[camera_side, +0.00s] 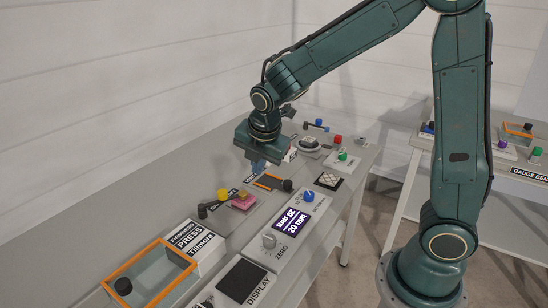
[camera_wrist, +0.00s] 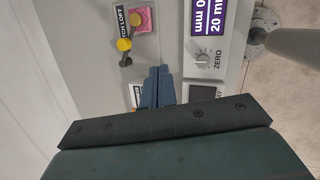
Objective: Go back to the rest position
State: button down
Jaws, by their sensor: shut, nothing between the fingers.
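My gripper (camera_side: 257,164) hangs from my green arm above the long grey bench (camera_side: 75,240), with its fingers pointing down. It is shut and empty. In the wrist view its two blue-grey fingers (camera_wrist: 158,82) lie side by side. In the side view, a pink pad (camera_side: 244,201) on a small station with a yellow knob (camera_side: 222,194) sits below the gripper and nearer the camera. They also show in the wrist view, as the pink pad (camera_wrist: 146,19) and the yellow knob (camera_wrist: 124,45). No marker for a rest position is visible.
A display unit (camera_side: 287,226) reading 20 mm stands right of the pink pad. An orange-rimmed bin (camera_side: 191,263) is at the near left. Several small coloured controls, including a red one (camera_side: 337,140), stand at the bench's far end. A second bench (camera_side: 503,173) is at right.

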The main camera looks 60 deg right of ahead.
jog(key=s+r+m+t+y, duration=0.1)
jog(key=s+r+m, duration=0.4)
jog(key=s+m, duration=0.4)
jog(key=s+a+r+m+t+y, duration=0.1)
jog(key=s+r+m, duration=0.4)
jog(key=s+m, duration=0.5)
jog(key=s, duration=0.3)
jog(key=shift+a+r+m, duration=0.2)
jog(key=shift+a+m, duration=0.05)
jog(key=shift+m, duration=0.05)
jog(key=shift+w, duration=0.1)
